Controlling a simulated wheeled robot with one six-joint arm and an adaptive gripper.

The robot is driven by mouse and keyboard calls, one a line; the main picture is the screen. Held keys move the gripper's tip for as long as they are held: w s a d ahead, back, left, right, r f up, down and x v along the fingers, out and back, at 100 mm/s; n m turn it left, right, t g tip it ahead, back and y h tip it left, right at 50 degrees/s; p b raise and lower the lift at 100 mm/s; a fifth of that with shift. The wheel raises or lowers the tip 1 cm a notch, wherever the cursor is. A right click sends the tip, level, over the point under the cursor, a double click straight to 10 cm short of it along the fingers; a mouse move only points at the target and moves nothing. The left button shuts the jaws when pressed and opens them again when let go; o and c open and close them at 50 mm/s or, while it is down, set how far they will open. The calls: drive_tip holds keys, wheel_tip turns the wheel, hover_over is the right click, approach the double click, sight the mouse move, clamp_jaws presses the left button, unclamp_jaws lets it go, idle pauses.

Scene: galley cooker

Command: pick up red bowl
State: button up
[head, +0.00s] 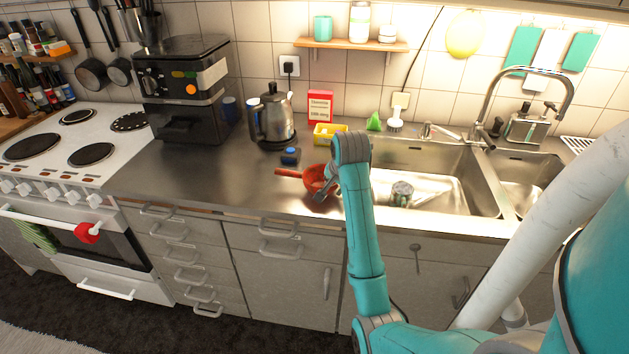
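The red bowl (313,178) sits on the steel counter just left of the sink. A reddish handle-like piece sticks out from it to the left. My arm comes up from the lower right and bends down over the bowl, hiding its right part. My gripper (322,192) is dark and small here, at the front right of the bowl, close to it or touching it. I cannot tell whether its fingers are open or shut on the rim.
A small blue-topped item (290,156), a yellow box (329,133), a kettle (272,118) and a red carton (320,107) stand behind the bowl. The sink (450,190) holds a can-like item (401,194). The counter (200,180) to the left is clear.

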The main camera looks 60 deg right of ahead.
drive_tip(key=shift+f, duration=0.15)
clamp_jaws()
drive_tip(key=shift+w, duration=0.1)
